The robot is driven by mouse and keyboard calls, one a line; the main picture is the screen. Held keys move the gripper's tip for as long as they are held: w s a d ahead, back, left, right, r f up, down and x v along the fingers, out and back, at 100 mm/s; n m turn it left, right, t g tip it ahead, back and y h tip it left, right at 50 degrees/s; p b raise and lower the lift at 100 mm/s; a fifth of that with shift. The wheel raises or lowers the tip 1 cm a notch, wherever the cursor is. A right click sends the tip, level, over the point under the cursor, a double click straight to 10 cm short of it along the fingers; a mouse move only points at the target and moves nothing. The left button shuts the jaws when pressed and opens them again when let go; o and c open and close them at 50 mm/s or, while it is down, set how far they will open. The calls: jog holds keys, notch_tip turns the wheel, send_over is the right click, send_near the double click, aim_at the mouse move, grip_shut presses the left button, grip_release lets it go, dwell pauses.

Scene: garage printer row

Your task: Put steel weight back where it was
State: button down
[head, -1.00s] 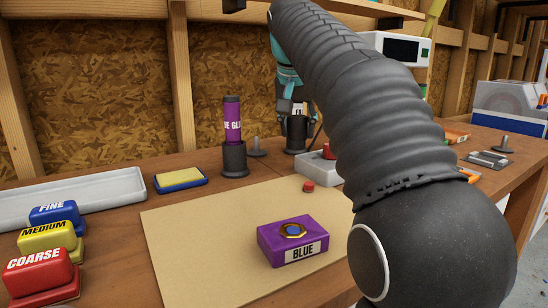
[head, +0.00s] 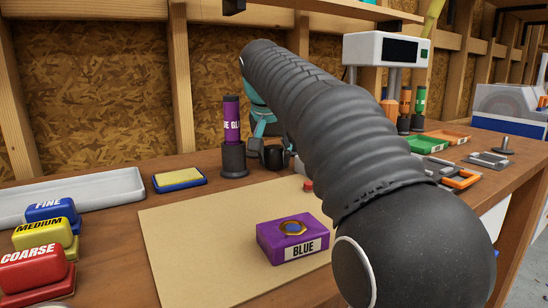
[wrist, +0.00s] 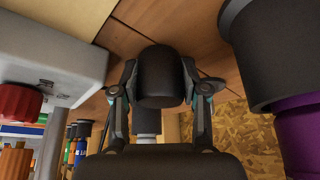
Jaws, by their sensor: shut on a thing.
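In the wrist view my gripper (wrist: 160,90) has its two fingers closed on the sides of a dark, smooth cylinder, which I take to be the steel weight (wrist: 163,75). In the head view the fingers (head: 272,150) and the dark weight (head: 273,158) show just right of the purple glue tube's holder, partly covered by my arm. I cannot tell whether the weight touches the table. A narrow pale grey piece (wrist: 146,121) shows past the weight in the wrist view; what it belongs to is unclear.
The purple glue tube (head: 231,120) stands in its black holder (head: 234,160) close beside my gripper. A white box (wrist: 55,50) with a red knob (wrist: 20,103) is on the other side. The purple BLUE box (head: 292,240) rests on the tan mat (head: 190,240). A yellow-topped sponge (head: 180,179) lies left.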

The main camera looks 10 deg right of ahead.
jog(key=c, duration=0.9)
grip_release()
jog(key=shift+f, duration=0.1)
jog(key=shift+o, duration=0.2)
jog(key=p+v, duration=0.2)
jog(key=v, duration=1)
jog(key=shift+s, duration=0.1)
